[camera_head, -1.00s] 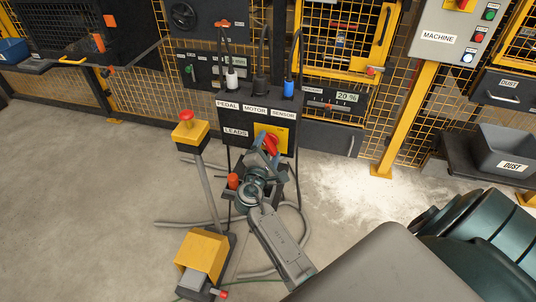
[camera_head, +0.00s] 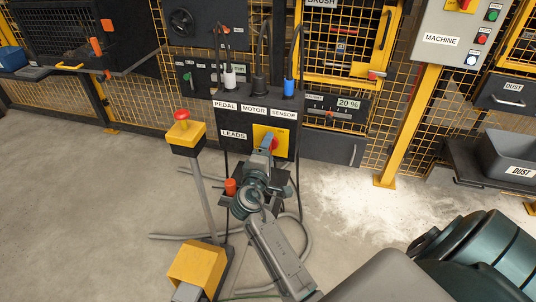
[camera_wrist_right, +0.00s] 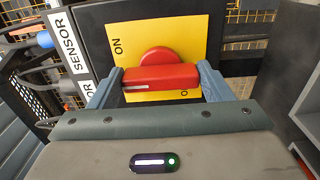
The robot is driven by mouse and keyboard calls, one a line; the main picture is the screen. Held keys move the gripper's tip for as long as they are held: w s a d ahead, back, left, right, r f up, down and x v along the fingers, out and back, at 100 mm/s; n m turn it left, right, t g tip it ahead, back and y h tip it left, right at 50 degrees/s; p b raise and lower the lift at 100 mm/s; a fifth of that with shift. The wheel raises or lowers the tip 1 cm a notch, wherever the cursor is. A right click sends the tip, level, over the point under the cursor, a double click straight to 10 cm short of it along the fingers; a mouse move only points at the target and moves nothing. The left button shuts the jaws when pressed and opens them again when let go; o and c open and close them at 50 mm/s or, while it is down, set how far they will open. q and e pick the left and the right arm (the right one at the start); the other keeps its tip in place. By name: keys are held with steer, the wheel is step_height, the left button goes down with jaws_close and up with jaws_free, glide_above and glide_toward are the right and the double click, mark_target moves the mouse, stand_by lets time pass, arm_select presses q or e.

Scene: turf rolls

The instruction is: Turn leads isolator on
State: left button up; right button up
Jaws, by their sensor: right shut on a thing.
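The leads isolator is a red handle on a yellow plate (camera_head: 262,131), on the front of a dark box marked LEADS (camera_head: 234,134). My right gripper (camera_head: 271,144) reaches up to it and covers most of the handle in the head view. In the right wrist view the red handle (camera_wrist_right: 160,77) lies between both fingers of my right gripper, which is shut on it. The handle's white mark is at its left end there, on the side of the ON lettering; the other lettering is partly hidden. My left gripper is not in view.
PEDAL, MOTOR and SENSOR leads are plugged into the box top, including a blue plug (camera_head: 289,88). A yellow post box with a red button (camera_head: 184,135) stands to the left. A yellow pedal (camera_head: 197,264) and hoses lie on the floor. The MACHINE panel (camera_head: 455,40) is at right.

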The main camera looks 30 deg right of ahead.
steer(key=shift+f, duration=0.1)
stand_by(0.3)
steer(key=o, duration=1)
